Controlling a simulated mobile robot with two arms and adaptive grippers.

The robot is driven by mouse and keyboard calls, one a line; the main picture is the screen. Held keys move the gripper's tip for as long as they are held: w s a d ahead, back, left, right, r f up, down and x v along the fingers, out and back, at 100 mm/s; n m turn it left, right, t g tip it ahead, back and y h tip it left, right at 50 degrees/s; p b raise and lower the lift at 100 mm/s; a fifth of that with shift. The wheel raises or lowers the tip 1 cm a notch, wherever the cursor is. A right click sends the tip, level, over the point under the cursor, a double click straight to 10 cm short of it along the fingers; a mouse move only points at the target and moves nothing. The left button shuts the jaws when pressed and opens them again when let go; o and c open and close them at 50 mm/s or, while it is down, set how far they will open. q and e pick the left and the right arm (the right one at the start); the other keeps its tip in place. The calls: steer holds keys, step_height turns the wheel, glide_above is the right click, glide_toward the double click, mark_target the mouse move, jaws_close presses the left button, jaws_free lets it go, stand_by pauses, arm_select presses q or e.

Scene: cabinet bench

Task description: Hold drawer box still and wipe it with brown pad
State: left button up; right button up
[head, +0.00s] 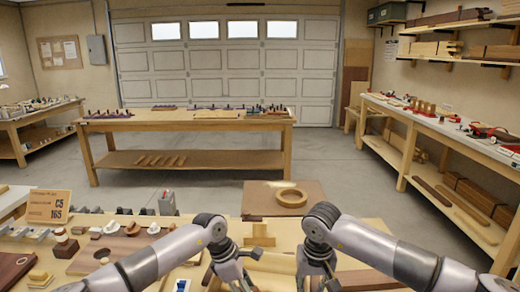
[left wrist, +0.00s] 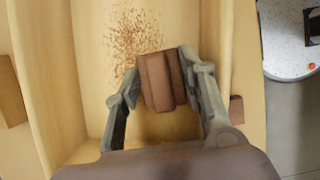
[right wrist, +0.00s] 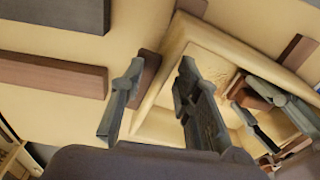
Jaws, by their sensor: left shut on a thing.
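The drawer box (left wrist: 88,40) is a pale wooden open box with a patch of brown specks (left wrist: 135,38) on its floor. My left gripper (left wrist: 158,85) is shut on the brown pad (left wrist: 160,80) inside the box, close to the specks. The pad (right wrist: 256,92) and left gripper also show in the right wrist view. My right gripper (right wrist: 155,95) has its fingers apart, around or just above one box wall (right wrist: 165,85); contact cannot be told. In the head view both grippers are partly cut off at the bottom edge.
A brown board (right wrist: 50,75) and a dark grey block (right wrist: 60,12) lie on the bench beside the box. A wooden ring (head: 291,196) lies on a brown board beyond the arms. Several small parts and a sign (head: 48,205) stand at the left.

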arm_select(q)
steer(key=shift+d, duration=3.4)
arm_select(e)
steer(key=shift+c, duration=0.5)
jaws_close()
steer(key=shift+a+r, duration=0.1)
